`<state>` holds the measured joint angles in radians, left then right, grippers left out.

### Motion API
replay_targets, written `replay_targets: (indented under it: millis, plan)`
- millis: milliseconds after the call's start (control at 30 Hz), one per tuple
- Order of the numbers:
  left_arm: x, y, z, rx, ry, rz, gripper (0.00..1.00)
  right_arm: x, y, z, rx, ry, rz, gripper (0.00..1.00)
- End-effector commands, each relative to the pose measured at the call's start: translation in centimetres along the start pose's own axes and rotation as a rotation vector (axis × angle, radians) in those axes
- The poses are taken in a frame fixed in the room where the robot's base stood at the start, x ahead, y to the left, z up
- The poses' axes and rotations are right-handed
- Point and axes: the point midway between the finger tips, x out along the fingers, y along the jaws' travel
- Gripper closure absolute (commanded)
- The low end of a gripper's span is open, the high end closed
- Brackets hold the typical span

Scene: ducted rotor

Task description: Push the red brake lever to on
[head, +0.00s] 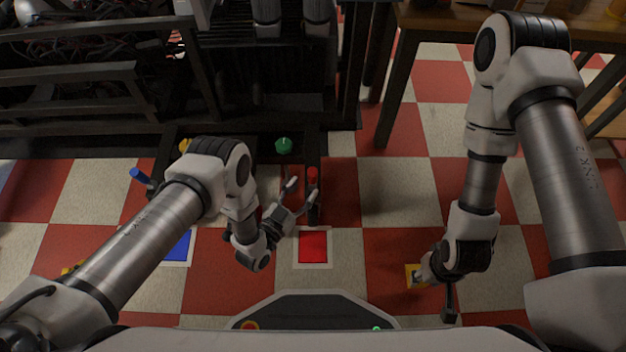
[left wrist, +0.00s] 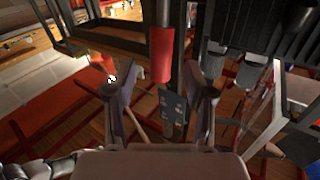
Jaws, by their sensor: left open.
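The red brake lever (head: 312,176) stands roughly upright on the dark frame, above a red floor square in the head view. My left gripper (head: 303,190) is open, with its fingers close to the lever. In the left wrist view, the lever's red grip (left wrist: 162,55) shows between the two open fingers (left wrist: 158,68), with space on both sides. Whether the grip is within finger depth or beyond it, I cannot tell. My right gripper (head: 438,288) hangs low at the right, far from the lever; its jaws are not clear.
A blue lever (head: 140,175) stands at the left of the frame. A green knob (head: 284,146) and a yellow one (head: 185,145) sit behind. A red square (head: 312,246) and a blue square (head: 180,245) mark the floor. A wooden table (head: 420,18) stands back right.

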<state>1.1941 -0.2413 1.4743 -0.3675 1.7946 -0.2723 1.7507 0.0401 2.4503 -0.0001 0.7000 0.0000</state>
Motion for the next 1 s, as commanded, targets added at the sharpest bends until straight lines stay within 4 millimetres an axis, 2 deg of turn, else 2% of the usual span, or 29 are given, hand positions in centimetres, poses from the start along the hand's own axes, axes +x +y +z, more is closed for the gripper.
replay_targets:
  millis: [100,300,567,667,700,733,1000]
  plan:
    - [2.5,0.0,0.2,0.002,0.003,0.001,0.46,1.0,0.0,0.0,0.0,0.0,0.0,0.6]
    - [5.3,0.0,0.1,0.001,0.0,0.0,0.46,1.7,0.0,0.0,0.0,0.0,0.0,0.6]
    - [5.7,-0.1,0.0,0.001,-0.002,-0.002,0.46,1.7,0.0,0.0,0.0,0.0,0.0,0.6]
    - [5.7,-0.1,0.0,0.001,-0.002,-0.002,0.78,1.7,0.0,0.0,0.0,0.0,0.0,0.6]
    - [5.7,-0.1,0.0,0.001,-0.002,-0.002,0.93,1.7,0.0,0.0,0.0,0.0,0.0,0.6]
    - [5.7,-0.1,0.0,0.001,-0.002,-0.002,1.0,1.7,0.0,0.0,0.0,0.0,0.0,0.6]
    - [5.5,-0.3,0.1,0.005,0.003,-0.002,1.0,1.8,0.0,0.0,0.0,0.0,0.0,0.6]
